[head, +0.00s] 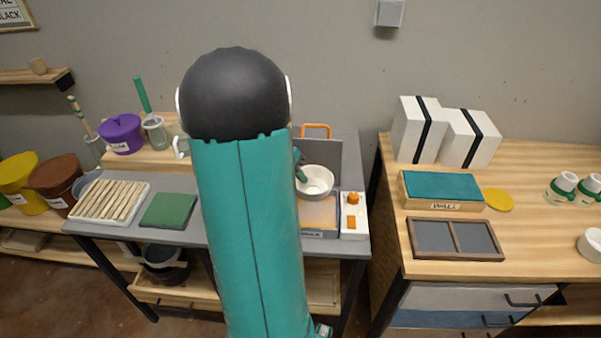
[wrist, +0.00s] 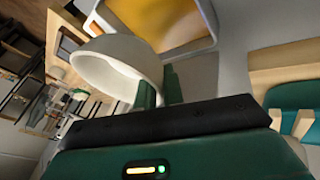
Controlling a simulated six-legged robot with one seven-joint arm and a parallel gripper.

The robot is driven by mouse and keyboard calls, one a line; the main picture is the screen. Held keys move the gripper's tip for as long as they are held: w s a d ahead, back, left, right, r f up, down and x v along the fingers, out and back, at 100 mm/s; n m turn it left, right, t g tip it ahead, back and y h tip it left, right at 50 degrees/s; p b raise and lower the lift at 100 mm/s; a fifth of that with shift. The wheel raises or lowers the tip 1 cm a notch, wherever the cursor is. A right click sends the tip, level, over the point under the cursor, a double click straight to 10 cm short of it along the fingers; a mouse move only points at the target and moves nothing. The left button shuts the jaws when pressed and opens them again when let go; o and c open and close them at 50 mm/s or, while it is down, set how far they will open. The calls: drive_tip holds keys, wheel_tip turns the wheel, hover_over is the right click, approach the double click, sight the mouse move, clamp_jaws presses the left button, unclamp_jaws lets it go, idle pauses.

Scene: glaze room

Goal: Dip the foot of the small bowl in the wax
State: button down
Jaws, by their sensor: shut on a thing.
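The small white bowl (head: 317,183) is in my gripper (head: 300,168), over the back part of the wax pan (head: 320,232). In the wrist view my gripper (wrist: 160,90) is shut on the wall of the bowl (wrist: 110,58), near its rim. The bowl looks roughly upright in the head view. The wax (head: 318,213) is a tan-yellow surface in the pan, and it also shows as yellow in the wrist view (wrist: 165,22). The foot is hidden, and I cannot tell whether it touches the wax. My arm hides part of the grey table in the head view.
A white control box (head: 353,222) with an orange knob stands right of the pan. A grey panel (head: 325,155) rises behind it. A green pad (head: 168,210) and a slatted tray (head: 88,218) lie at the left. Another white bowl (head: 592,245) sits on the right bench.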

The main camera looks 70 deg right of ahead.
drive_tip(key=shift+f, duration=3.65)
drive_tip(key=shift+f, duration=0.9)
drive_tip(key=shift+d+r, duration=0.1)
drive_tip(key=shift+r, duration=0.05)
drive_tip(key=shift+r, duration=1.4)
drive_tip(key=shift+r, duration=3.5)
